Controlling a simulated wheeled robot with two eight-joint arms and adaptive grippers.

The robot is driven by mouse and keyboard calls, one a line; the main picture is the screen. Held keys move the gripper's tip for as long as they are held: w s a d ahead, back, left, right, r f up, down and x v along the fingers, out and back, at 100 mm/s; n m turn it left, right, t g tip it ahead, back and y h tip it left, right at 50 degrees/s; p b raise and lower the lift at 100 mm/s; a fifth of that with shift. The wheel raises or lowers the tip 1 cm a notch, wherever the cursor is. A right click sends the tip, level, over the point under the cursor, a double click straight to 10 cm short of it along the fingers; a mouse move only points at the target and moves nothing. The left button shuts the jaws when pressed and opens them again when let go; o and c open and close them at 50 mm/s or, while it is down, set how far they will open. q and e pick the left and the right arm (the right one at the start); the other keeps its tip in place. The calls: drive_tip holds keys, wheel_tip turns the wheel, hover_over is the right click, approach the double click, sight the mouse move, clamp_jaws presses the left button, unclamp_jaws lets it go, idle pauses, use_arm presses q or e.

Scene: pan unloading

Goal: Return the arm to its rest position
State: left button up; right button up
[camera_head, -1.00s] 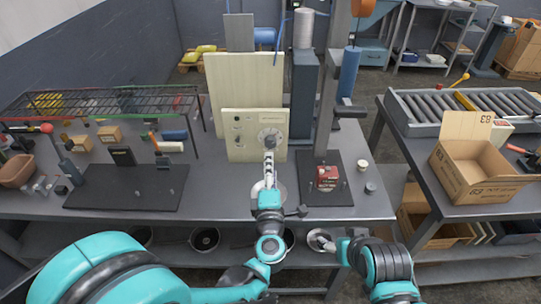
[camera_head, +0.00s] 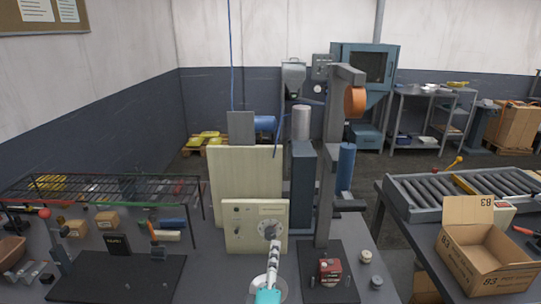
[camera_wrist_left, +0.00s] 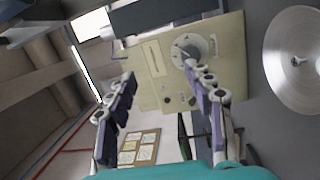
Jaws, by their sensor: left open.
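My left gripper (camera_head: 272,242) is at the bottom centre of the head view, pointing up in front of the lower part of a cream control box with a dial (camera_head: 240,238). In the left wrist view the gripper (camera_wrist_left: 160,76) has its two dark-padded fingers spread with nothing between them. The control box (camera_wrist_left: 152,70) shows beyond the fingertips. A round metal dish (camera_head: 256,283) lies on the table behind the gripper and is partly hidden by it. The dish also shows in the left wrist view (camera_wrist_left: 282,75). My right gripper is out of view.
A wire rack (camera_head: 110,190) with small boxes stands at the left, near a black base plate (camera_head: 100,285). A grey post (camera_head: 326,170) rises right of the control box, with a red-and-white item (camera_head: 330,272) at its foot. An open cardboard box (camera_head: 480,268) is at the right.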

use_arm(q)
drive_tip(key=s+a+f+m+g+y, duration=0.1)
drive_tip(key=s+a+f+m+g, duration=0.4)
drive_tip(key=s+a+m+g, duration=0.1)
drive_tip(key=s+a+f+m+g+y, duration=0.1)
drive_tip(key=s+a+f+m+g, duration=0.4)
drive_tip(key=s+a+m, duration=0.4)
drive_tip(key=s+a, duration=0.1)
drive_tip(key=a, duration=0.2)
drive_tip(key=shift+s+a+f+m+g, duration=0.2)
drive_tip(key=shift+a+f+m+g, duration=0.1)
drive_tip(key=shift+a+f+g, duration=0.1)
